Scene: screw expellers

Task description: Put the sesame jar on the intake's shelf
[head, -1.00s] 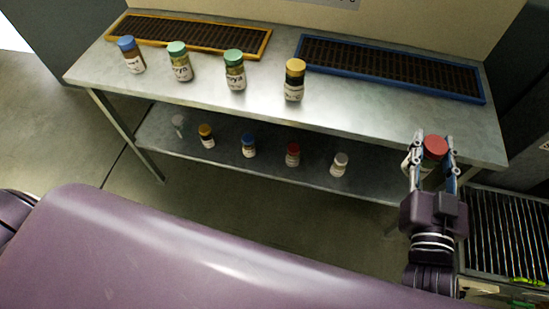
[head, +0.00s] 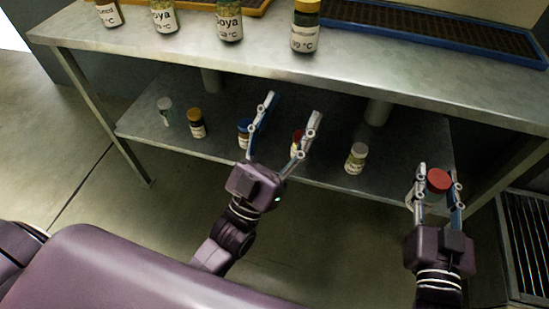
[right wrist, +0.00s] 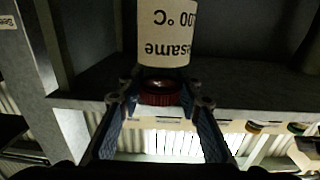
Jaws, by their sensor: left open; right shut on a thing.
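The sesame jar has a red lid (head: 438,180) and is held in my right gripper (head: 437,169), in front of the table's right end. In the right wrist view its white label reads "esame" upside down (right wrist: 166,38), with the red lid between my fingers. My left gripper (head: 294,103) is open and empty, reaching toward the table's lower shelf (head: 228,136). Its fingers partly cover a blue-lidded jar (head: 243,134) and a red-lidded jar (head: 297,142) on that shelf. I cannot tell which surface is the intake's shelf.
Several labelled jars, one yellow-lidded (head: 305,28), stand on the metal table top (head: 370,72). A blue-framed tray (head: 440,38) lies behind them. The lower shelf also holds a yellow-lidded jar (head: 196,123) and white-lidded jars (head: 356,158). A slatted grate (head: 525,235) is at the right.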

